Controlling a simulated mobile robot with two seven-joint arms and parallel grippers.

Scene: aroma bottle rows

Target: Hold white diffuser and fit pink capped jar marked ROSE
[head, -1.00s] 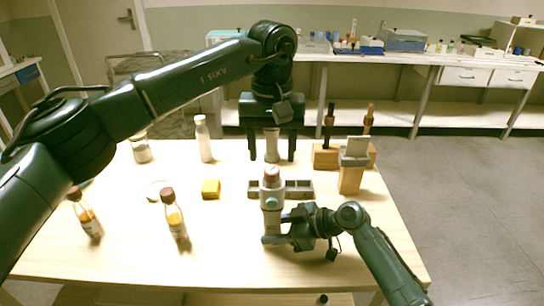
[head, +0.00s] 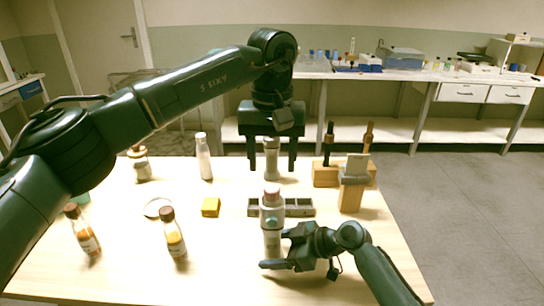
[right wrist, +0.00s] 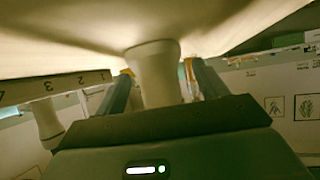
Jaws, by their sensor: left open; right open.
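My right gripper (head: 270,250) is open low beside the diffuser, coming from the right. In the right wrist view, a pale column (right wrist: 155,75) stands between the two fingers, with gaps not clearly visible. My left gripper (head: 272,167) is open, pointing down at the back of the table. A pale bottle (head: 272,150) shows between its fingers; I cannot tell whether it is behind them.
A grey compartment tray (head: 298,207) lies behind the diffuser.

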